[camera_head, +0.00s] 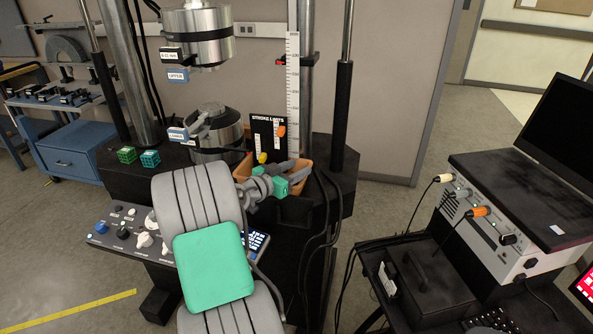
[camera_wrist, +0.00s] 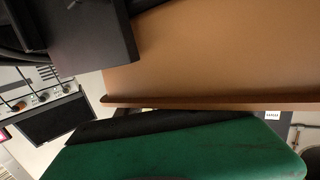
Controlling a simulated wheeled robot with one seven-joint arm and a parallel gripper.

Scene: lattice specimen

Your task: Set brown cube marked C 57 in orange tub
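The orange tub (camera_head: 243,168) sits on the black machine base in the head view, partly hidden behind my wrist and gripper. My gripper (camera_head: 302,173) is at the tub, with its fingers over or inside it; I cannot tell how deep. In the wrist view, a broad orange-brown wall with a lip, which looks like the tub (camera_wrist: 215,60), fills the upper right. A black part crosses the upper left, and a green part of mine fills the bottom. No brown cube marked C 57 can be made out in either view. The finger gap and anything between the fingers are hidden.
A green lattice cube (camera_head: 127,155) and a teal lattice cube (camera_head: 150,159) stand on the base at left. A black "stroke limits" panel (camera_head: 262,133) and a ruler column (camera_head: 292,90) rise behind the tub. Cables hang right of it. A cart with instruments (camera_head: 490,230) stands at right.

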